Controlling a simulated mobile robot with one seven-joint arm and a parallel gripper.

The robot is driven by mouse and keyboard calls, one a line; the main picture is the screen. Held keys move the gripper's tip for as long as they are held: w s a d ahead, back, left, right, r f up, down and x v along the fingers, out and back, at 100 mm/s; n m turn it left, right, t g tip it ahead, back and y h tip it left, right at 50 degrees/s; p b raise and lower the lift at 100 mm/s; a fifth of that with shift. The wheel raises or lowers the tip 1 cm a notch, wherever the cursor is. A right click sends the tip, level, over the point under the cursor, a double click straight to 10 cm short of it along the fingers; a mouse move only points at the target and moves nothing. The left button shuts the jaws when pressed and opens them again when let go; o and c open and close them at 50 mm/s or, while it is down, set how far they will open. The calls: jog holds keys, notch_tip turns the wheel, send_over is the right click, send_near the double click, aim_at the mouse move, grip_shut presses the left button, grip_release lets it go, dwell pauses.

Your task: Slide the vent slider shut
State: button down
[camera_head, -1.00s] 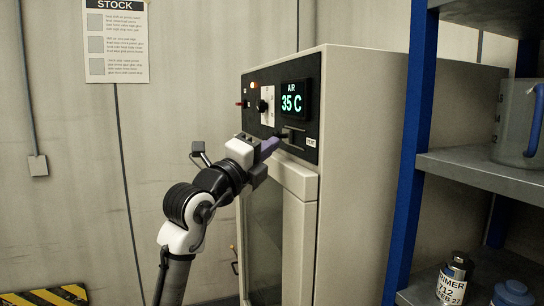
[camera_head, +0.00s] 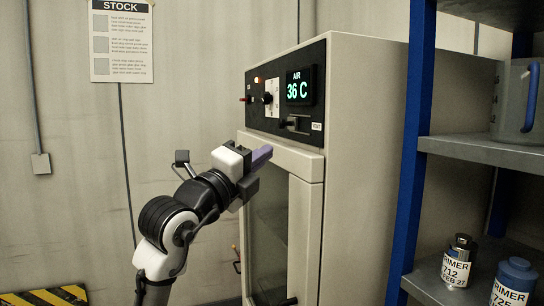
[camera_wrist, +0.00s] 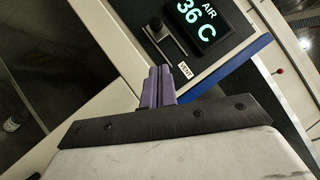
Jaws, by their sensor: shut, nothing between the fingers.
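The vent slider (camera_head: 287,123) is a small dark knob on a short grey slot in the black control panel of the cabinet, below the display. It sits toward the left end of its slot, beside a small white label. It also shows in the wrist view (camera_wrist: 155,24), ahead of my fingers. My gripper (camera_head: 262,155) has purple fingers, shut and empty, below and left of the slider and apart from it. In the wrist view its fingers (camera_wrist: 157,86) lie side by side, pointing up at the panel.
The display (camera_head: 299,87) reads 36 C. A dial (camera_head: 267,98), a red switch and an orange lamp are left of it. The cabinet door (camera_head: 270,220) is below the panel. A blue-posted shelf (camera_head: 480,151) with cans and a jug stands at right.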

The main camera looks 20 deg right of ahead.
jog(key=b+v, duration=0.1)
jog(key=v, duration=0.3)
jog(key=shift+s+a, duration=0.15)
jog(key=shift+a, duration=0.05)
